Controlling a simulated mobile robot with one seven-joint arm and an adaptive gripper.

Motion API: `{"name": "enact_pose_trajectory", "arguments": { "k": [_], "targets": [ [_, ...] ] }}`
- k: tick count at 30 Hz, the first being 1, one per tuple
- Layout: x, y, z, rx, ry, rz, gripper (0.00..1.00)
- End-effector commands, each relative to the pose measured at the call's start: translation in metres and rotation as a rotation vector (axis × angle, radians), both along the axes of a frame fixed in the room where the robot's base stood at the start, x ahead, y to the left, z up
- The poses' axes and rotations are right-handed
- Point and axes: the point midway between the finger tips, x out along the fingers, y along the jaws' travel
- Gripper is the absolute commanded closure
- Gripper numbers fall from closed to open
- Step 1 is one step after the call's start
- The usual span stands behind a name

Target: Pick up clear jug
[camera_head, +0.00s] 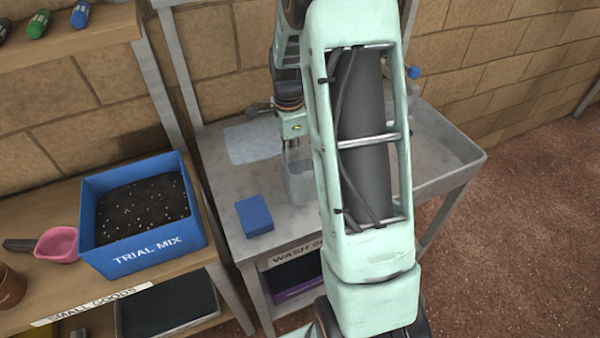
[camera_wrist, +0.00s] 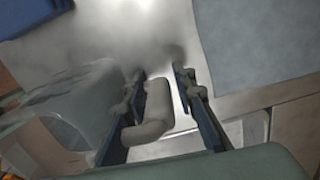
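The clear jug (camera_head: 299,178) stands on the grey metal wash bench, partly hidden behind my arm in the head view. The handle is close to the left finger, and a gap shows before the right finger. I cannot tell whether the left finger touches it.
A blue block (camera_head: 254,215) lies on the wash bench (camera_head: 225,175) left of the jug. A pale cloth (camera_head: 253,143) lies behind. The sink basin (camera_head: 440,150) is at the right. A blue trial mix tub (camera_head: 150,262) and pink scoop (camera_head: 57,244) sit on the wooden bench, left.

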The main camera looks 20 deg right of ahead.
Motion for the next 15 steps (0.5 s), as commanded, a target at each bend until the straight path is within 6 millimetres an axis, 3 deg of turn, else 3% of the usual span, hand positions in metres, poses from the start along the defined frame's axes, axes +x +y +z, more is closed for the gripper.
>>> {"name": "enact_pose_trajectory", "arguments": {
  "k": [1,8,15],
  "targets": [
    [0.0000,-0.0001,0.0002,0.000,0.000,0.000,0.75],
    [0.0000,-0.0002,0.0004,0.000,0.000,0.000,1.00],
    [0.0002,-0.0003,0.0008,0.000,0.000,0.000,1.00]
  ]
}}
